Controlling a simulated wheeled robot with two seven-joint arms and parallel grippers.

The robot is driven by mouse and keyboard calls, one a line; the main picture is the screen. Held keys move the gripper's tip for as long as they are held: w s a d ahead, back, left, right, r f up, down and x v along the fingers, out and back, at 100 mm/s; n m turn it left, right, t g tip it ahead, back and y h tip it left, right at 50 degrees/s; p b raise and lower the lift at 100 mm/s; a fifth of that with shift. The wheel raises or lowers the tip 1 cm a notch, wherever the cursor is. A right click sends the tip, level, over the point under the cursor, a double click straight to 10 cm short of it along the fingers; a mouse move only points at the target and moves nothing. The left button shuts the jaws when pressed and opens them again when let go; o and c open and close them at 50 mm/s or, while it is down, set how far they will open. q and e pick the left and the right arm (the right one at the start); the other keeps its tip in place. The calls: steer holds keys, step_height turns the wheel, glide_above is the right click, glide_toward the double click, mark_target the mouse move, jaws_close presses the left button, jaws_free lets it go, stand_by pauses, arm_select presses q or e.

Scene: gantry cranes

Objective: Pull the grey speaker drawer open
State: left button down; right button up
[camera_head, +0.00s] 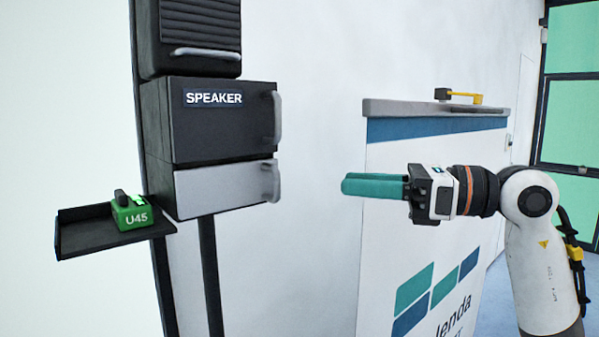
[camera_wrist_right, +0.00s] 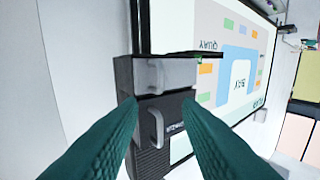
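The grey drawer (camera_head: 215,192) sits shut under the black box labelled SPEAKER (camera_head: 215,133) on a wall-side post. Its vertical handle (camera_head: 271,182) is at the right end of its front. In the wrist view the scene is upside down, with the grey drawer (camera_wrist_right: 182,73) above the black speaker box (camera_wrist_right: 178,108) between my fingers. My right gripper (camera_head: 345,185) is open and empty, its teal fingers pointing left at about the handle's height, with a clear gap to it. My left gripper is not in view.
A black side shelf (camera_head: 85,236) holds a green U45 block (camera_head: 131,214). The speaker box has its own handle (camera_head: 277,118). A white counter (camera_head: 400,260) with a grey top stands behind my right arm. A large screen (camera_wrist_right: 225,60) shows in the wrist view.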

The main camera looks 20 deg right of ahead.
steer(key=p+x, duration=0.4)
steer(key=x, duration=0.6)
jaws_close()
